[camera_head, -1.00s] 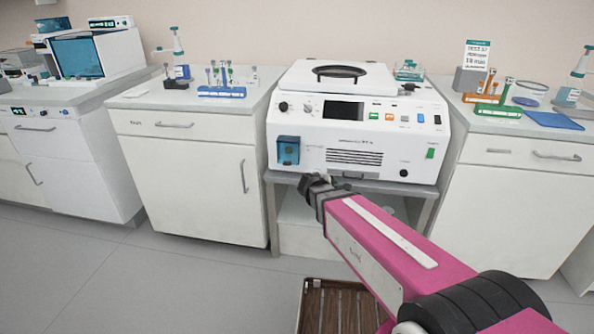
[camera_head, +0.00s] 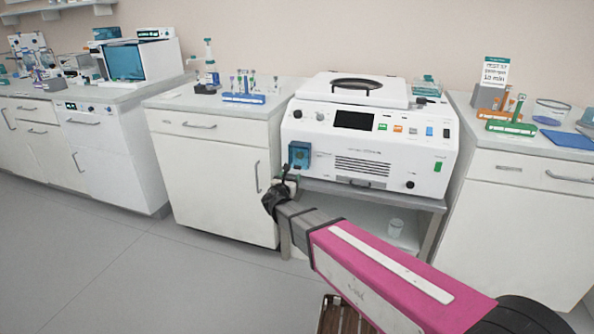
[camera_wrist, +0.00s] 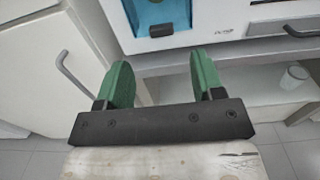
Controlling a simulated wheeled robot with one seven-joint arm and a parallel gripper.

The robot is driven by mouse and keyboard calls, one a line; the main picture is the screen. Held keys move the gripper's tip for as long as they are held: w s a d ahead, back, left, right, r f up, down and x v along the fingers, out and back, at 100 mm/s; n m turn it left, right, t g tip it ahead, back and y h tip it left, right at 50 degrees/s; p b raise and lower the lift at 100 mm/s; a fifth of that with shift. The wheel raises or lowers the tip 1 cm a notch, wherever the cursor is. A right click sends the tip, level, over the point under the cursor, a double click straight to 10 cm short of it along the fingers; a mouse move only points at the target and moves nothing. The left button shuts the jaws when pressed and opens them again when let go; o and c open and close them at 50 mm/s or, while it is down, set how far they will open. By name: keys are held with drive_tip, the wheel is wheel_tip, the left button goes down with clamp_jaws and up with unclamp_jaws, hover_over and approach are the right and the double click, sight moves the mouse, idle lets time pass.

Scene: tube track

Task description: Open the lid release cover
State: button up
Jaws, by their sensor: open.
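The lid release cover (camera_head: 300,154) is a small blue, see-through panel at the lower left of the front of a white centrifuge (camera_head: 370,140). In the wrist view the cover (camera_wrist: 158,12) is at the top, with a dark tab (camera_wrist: 161,30) at its lower edge; its upper part is out of frame. The cover looks shut. My gripper (camera_wrist: 162,78) is open and empty, its green fingers apart, just below and in front of the cover. In the head view my gripper (camera_head: 290,180) is partly hidden behind my wrist.
The centrifuge stands on a grey table (camera_head: 400,198) with a white cup (camera_head: 395,227) on its lower shelf. White cabinets stand left (camera_head: 215,180) and right (camera_head: 520,220). A cabinet handle (camera_wrist: 75,72) is left of my gripper. A brown slatted thing (camera_head: 345,318) is on the floor.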

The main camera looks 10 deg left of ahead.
sight(297, 167)
drive_tip(key=w, duration=0.8)
drive_tip(key=shift+d, duration=0.35)
clamp_jaws()
